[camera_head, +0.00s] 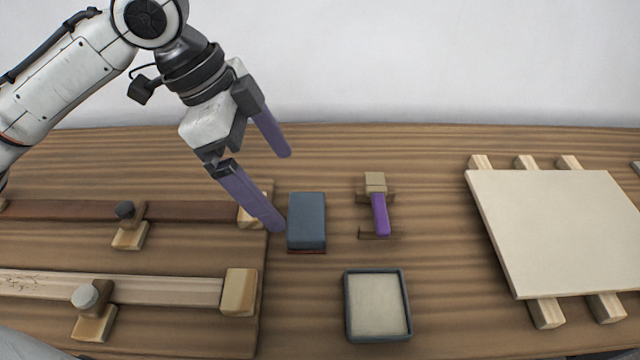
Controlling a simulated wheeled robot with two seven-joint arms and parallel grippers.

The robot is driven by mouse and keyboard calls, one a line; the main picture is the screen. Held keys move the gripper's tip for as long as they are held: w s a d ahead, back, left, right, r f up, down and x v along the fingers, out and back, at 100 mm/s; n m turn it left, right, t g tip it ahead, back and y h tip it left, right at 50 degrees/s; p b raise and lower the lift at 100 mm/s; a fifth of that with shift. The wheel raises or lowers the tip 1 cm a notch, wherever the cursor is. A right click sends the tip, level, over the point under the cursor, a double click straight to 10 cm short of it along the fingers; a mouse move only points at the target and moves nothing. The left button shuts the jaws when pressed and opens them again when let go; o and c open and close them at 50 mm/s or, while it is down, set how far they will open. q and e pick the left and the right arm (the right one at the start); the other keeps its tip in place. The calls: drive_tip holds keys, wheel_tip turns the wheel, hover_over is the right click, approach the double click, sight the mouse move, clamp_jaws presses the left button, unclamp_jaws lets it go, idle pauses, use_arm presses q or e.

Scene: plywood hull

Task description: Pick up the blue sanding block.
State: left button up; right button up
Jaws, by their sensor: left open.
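The blue sanding block (307,220) lies on the wooden bench, near the middle of the head view, with a thin dark reddish layer showing at its lower edge. My left gripper (284,192) comes in from the upper left with its two purple fingers spread apart and nothing between them. The nearer fingertip shows just left of the block, and the other fingertip shows above and behind it. I cannot tell from this view how high the fingertips are over the bench. My right gripper is not in view.
A purple-handled tool (380,214) rests on small wooden supports right of the block. A shallow blue-rimmed tray (348,308) is in front. A pale panel (560,230) lies on battens at right. A board with clamped strips (180,250) fills the left.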

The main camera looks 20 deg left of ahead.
sight(306, 213)
use_arm(q)
drive_tip(key=x, duration=0.4)
drive_tip(key=shift+s+d+b, duration=0.15)
drive_tip(key=shift+s+b, duration=0.1)
drive_tip(key=shift+b, duration=0.1)
drive_tip(key=x, duration=0.6)
drive_tip(key=shift+w+d+r+b, duration=0.1)
drive_tip(key=shift+w+d+b, duration=0.15)
drive_tip(key=shift+b, duration=0.1)
drive_tip(key=c, duration=1.2)
wheel_tip(306, 213, up, 10)
drive_tip(key=shift+r+p, duration=0.1)
drive_tip(key=shift+p, duration=0.7)
